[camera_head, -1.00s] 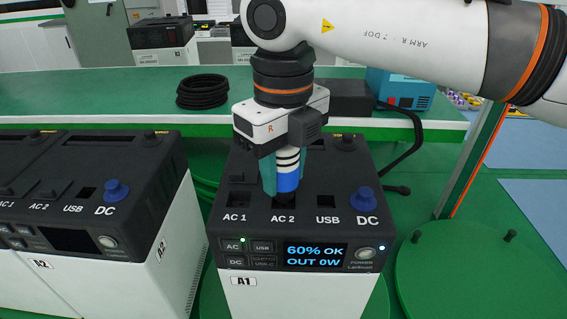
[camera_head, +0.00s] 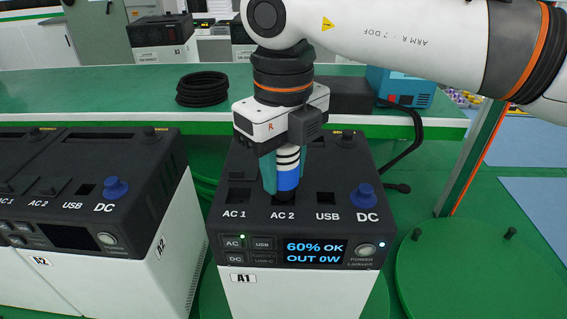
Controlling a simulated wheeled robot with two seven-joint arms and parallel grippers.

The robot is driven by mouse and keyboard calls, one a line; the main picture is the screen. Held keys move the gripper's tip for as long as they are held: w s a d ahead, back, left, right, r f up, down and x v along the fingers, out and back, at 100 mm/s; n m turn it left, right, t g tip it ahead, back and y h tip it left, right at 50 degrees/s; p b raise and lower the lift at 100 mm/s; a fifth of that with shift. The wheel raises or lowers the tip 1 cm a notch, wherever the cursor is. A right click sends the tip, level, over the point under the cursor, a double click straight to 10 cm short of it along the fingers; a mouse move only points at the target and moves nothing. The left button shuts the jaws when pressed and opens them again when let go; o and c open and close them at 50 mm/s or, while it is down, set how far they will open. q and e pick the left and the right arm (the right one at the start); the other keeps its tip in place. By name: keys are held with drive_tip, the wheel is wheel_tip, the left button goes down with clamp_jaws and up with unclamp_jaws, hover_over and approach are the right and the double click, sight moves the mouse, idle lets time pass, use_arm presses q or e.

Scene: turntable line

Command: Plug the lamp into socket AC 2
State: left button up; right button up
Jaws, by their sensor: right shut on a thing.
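The lamp's plug (camera_head: 288,180), blue with white and black bands, stands upright in my right gripper (camera_head: 284,172), which is shut on it. Its lower end is at socket AC 2 (camera_head: 283,203) on top of the dark and white power station A1 (camera_head: 305,297). The lamp itself is not recognisable here. My left gripper is out of view.
Beside AC 2 are socket AC 1 (camera_head: 238,196), the USB socket (camera_head: 326,199) and the blue DC knob (camera_head: 363,195). Power station A2 (camera_head: 172,232) stands at the left. A green bench (camera_head: 110,95) behind bears a black cable coil (camera_head: 203,89) and a blue box (camera_head: 400,90).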

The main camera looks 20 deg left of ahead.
drive_tip(key=shift+f+b, duration=0.95)
drive_tip(key=shift+f, duration=0.2)
drive_tip(key=o, duration=1.2)
drive_tip(key=shift+s+r, duration=0.1)
